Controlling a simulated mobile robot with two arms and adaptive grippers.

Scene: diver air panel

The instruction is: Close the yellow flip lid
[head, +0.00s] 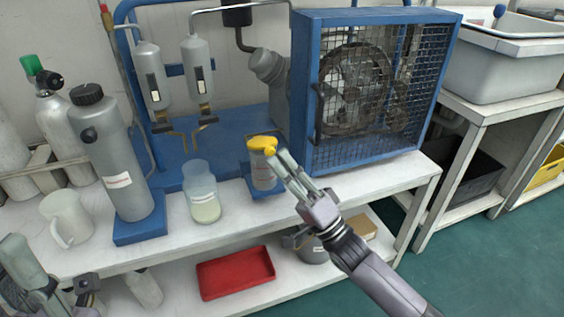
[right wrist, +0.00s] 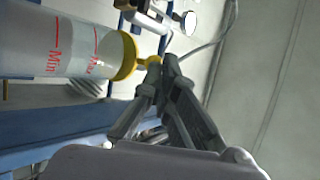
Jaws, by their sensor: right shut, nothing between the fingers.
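The yellow flip lid (head: 262,144) lies across the mouth of a clear jar (head: 263,174) on the bench, beside the blue caged fan unit. It looks roughly flat on the rim; I cannot tell whether it is fully seated. In the right wrist view the lid (right wrist: 128,55) shows edge-on at the end of the jar (right wrist: 60,45), with a small yellow tab sticking out. My right gripper (head: 274,157) is shut and empty, its tips (right wrist: 162,64) at the tab, seemingly touching it. My left gripper (head: 22,258) is partly in view at the lower left, away from the jar.
The blue caged fan (head: 365,85) stands close right of the jar. A clear bottle (head: 202,193), a grey cylinder (head: 122,165) and a white jug (head: 68,218) stand to the left. A red tray (head: 236,272) is on the lower shelf. The bench front is clear.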

